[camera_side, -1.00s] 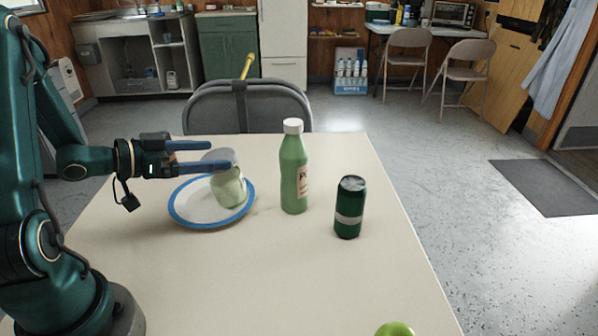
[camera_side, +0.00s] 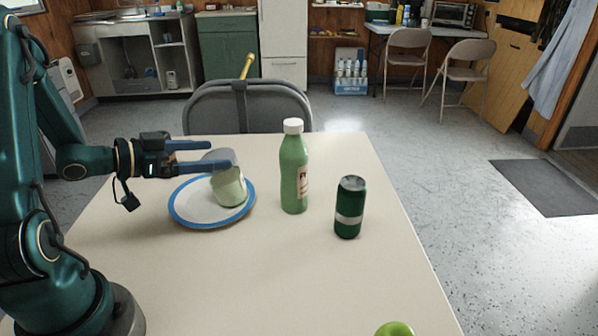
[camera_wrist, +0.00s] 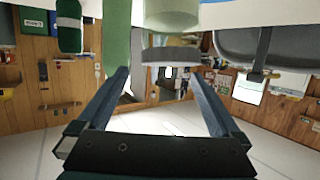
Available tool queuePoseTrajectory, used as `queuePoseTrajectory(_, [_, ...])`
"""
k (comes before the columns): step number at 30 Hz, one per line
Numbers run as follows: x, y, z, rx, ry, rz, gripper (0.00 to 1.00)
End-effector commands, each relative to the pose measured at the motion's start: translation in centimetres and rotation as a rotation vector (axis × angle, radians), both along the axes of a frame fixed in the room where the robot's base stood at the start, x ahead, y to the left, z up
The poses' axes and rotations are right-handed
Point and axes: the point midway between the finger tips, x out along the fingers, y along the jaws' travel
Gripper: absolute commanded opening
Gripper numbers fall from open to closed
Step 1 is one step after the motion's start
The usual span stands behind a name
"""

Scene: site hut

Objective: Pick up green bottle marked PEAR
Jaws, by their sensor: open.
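The green bottle (camera_side: 294,175) with a white cap stands upright on the table. Its pale label is turned partly away; only its first letters show. In the wrist view, a pale green upright shape at the top, left of centre, looks like this bottle (camera_wrist: 116,40). My gripper (camera_side: 222,153) is open, left of the bottle and apart from it, at about the height of the cup's top. The wrist view shows its two fingers (camera_wrist: 160,75) spread with nothing held between them.
A pale green cup with a greyish top (camera_side: 229,188) sits on a blue-rimmed plate (camera_side: 185,214), close to my fingers. A dark green can (camera_side: 349,208) stands right of the bottle. A green apple (camera_side: 394,329) is at the front edge. The table's front middle is clear.

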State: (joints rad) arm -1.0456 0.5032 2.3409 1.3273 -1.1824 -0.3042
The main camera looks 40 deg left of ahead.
Motion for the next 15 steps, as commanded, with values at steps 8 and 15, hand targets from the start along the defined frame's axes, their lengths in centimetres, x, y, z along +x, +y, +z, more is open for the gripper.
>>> queuePoseTrajectory(8, [0.1,0.0,3.3,0.013,-0.007,-0.002,1.00])
queuePoseTrajectory(15, [0.1,0.0,7.2,0.012,-0.006,-0.004,1.00])
